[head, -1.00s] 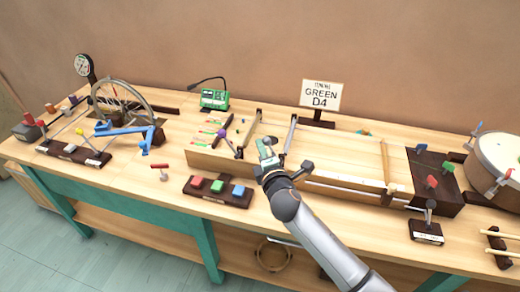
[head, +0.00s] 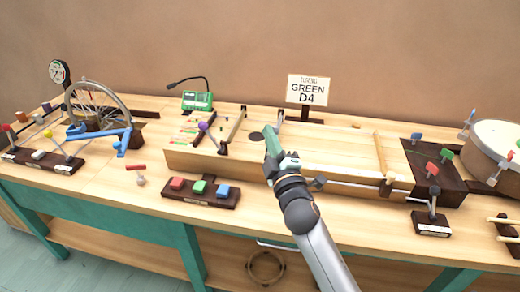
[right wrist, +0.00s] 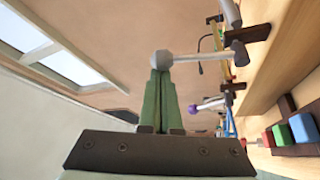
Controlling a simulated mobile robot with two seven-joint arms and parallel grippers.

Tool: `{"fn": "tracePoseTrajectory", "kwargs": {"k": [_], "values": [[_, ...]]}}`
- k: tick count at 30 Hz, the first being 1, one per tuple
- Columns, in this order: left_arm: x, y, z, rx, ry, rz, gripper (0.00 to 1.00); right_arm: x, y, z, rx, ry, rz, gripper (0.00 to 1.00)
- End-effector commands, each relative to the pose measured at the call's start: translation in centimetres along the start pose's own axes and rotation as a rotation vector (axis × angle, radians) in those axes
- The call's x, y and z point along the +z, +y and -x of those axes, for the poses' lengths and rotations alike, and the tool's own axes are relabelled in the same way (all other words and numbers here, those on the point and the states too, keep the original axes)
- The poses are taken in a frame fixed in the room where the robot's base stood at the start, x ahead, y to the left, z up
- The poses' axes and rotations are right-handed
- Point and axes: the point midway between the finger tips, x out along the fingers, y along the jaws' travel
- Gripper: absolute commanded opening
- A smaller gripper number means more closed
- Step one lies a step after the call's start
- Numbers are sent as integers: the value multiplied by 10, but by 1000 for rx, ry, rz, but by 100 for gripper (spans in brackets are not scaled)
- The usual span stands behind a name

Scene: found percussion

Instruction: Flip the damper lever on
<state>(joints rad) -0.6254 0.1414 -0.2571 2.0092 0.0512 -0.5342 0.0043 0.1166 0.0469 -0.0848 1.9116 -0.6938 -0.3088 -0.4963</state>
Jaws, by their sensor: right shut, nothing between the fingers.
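A lever with a pale grey faceted knob (right wrist: 162,59) and a short stalk shows in the right wrist view, right at my fingertips. It looks like the damper lever; I cannot tell whether the fingers touch it. My right gripper (head: 269,133) is shut and empty, its green fingers together above the long wooden soundboard (head: 340,155). It also shows in the right wrist view (right wrist: 158,76). In the head view the gripper and arm hide the grey knob. My left gripper is not in view.
A purple-knobbed lever (head: 203,127) stands left of my right gripper. A base with red, green and blue buttons (head: 200,199) lies in front. A small dark lever (head: 432,212) and a drum (head: 495,145) are at right. A sign (head: 309,90) stands behind.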

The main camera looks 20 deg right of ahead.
Motion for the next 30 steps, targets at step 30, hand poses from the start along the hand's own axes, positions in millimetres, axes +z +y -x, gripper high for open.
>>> {"fn": "tracePoseTrajectory", "kwargs": {"k": [30], "values": [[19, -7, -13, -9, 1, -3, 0, 24, 6, 14, 94, 0, -164, 0]]}}
